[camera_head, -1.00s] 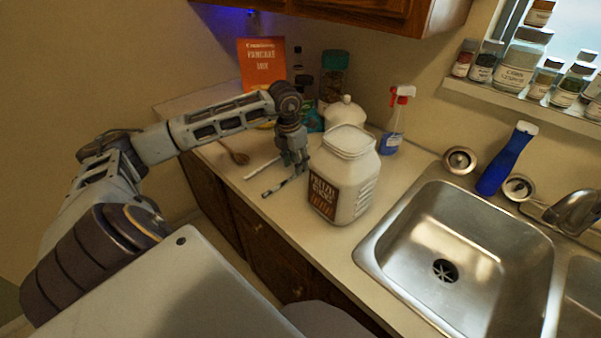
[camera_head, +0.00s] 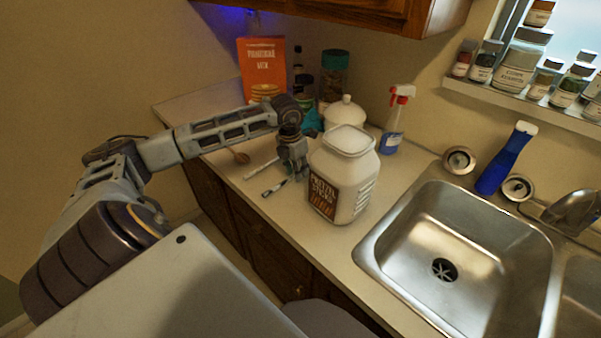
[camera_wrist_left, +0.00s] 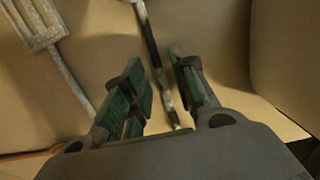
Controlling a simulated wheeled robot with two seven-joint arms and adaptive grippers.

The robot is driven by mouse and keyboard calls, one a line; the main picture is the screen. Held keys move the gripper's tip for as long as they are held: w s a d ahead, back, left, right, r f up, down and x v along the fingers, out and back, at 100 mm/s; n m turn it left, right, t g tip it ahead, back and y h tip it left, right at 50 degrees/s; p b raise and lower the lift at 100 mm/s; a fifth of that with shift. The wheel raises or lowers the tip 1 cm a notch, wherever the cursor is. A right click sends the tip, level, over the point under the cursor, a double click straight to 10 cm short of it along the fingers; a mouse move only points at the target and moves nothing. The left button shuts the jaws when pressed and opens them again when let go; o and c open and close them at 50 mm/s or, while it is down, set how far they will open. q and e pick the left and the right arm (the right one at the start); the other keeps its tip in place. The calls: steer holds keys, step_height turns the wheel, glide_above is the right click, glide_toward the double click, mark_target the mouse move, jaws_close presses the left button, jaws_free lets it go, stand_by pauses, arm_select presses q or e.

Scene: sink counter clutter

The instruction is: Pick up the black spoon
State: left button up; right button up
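The black spoon (camera_head: 273,189) lies on the counter just left of the pretzel jar, with only part of its handle showing in the head view. In the left wrist view, its dark, shiny handle (camera_wrist_left: 150,42) runs between my fingers, and its far end is cut off at the top edge. My left gripper (camera_head: 297,173) points down over the spoon, close to the counter. In the left wrist view, the gripper (camera_wrist_left: 158,66) is open, with one finger on each side of the handle and visible gaps. My right gripper is not in view.
A large pretzel jar (camera_head: 342,178) stands right beside my left gripper. A pale slotted spatula (camera_wrist_left: 42,38) lies left of the spoon. A wooden spoon (camera_head: 239,157) lies farther left. Bottles and a pancake mix box (camera_head: 262,65) stand behind; the sink (camera_head: 460,250) is right.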

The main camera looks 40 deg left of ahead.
arm_select(q)
jaws_close()
steer(key=shift+r, duration=0.15)
step_height(320, 180, up, 10)
stand_by(0.8)
stand_by(0.5)
